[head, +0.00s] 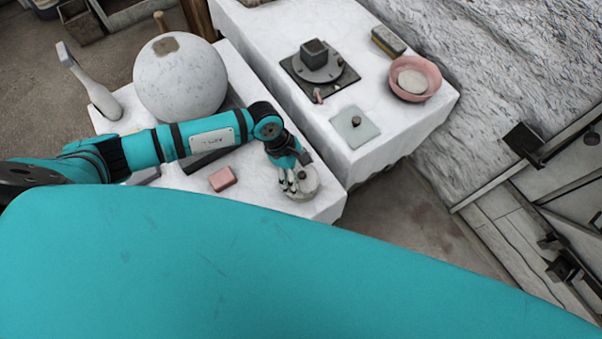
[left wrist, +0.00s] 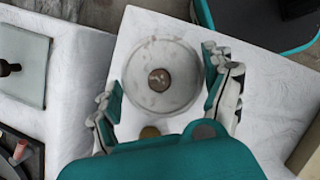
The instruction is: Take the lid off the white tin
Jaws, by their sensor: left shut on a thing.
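The white tin (head: 301,189) is a low round pot near the front right corner of the near white-covered table. Its round lid (left wrist: 150,97) has a brown knob (left wrist: 159,80) in the middle and shows from above in the left wrist view. My left gripper (head: 293,183) comes down over the tin from the left. In the left wrist view its fingers (left wrist: 164,98) lie on both sides of the lid, shut on it. The lid appears level on the tin; any gap between them is hidden. My right gripper is not in view.
A pink block (head: 222,179) lies left of the tin. A large plaster sphere (head: 180,85) stands further back. Across a narrow gap, another table holds a glass plate (head: 351,135), a dark turntable (head: 319,68) and a pink bowl (head: 414,78). The table edge is close to the tin.

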